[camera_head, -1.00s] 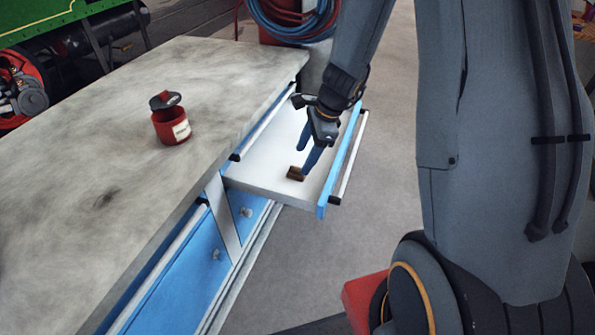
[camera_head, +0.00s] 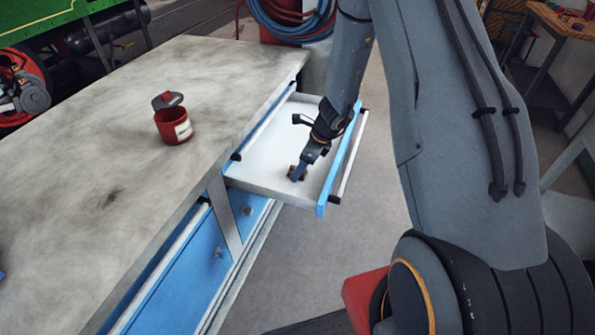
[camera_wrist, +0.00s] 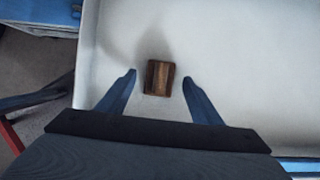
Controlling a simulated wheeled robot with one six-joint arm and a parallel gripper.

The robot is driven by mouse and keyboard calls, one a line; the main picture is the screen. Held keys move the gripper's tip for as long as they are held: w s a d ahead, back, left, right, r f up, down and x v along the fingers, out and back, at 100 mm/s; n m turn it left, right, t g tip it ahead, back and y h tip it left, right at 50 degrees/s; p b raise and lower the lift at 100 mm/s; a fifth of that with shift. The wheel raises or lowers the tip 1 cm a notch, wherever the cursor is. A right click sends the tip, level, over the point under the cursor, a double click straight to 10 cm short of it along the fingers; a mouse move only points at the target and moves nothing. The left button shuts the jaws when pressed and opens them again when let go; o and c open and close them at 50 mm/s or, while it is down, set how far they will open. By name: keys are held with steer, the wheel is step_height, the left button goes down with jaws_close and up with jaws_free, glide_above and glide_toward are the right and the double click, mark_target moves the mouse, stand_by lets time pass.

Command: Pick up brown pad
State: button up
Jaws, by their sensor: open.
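The brown pad (camera_wrist: 159,77) is a small block with darker and lighter brown bands. It lies on the white floor of the open drawer (camera_head: 262,165), near the drawer's near end in the head view. My gripper (camera_wrist: 159,79) is open, with its two blue fingers apart and the pad between their tips in the wrist view. In the head view my gripper (camera_head: 297,176) reaches down into the drawer at the pad and partly hides it. I cannot tell whether a finger touches the pad.
The drawer's blue front with its rail handle (camera_head: 352,155) stands out over the floor. A worn grey worktop (camera_head: 100,150) holds a red tin (camera_head: 173,125) with its lid tilted open. Walls edge the drawer around my gripper.

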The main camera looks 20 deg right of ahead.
steer(key=shift+w+a+f, duration=0.1)
steer(key=shift+f, duration=0.25)
steer(key=shift+c, duration=0.2)
steer(key=c, duration=1.2)
steer(key=shift+r, duration=0.1)
step_height(320, 180, up, 10)
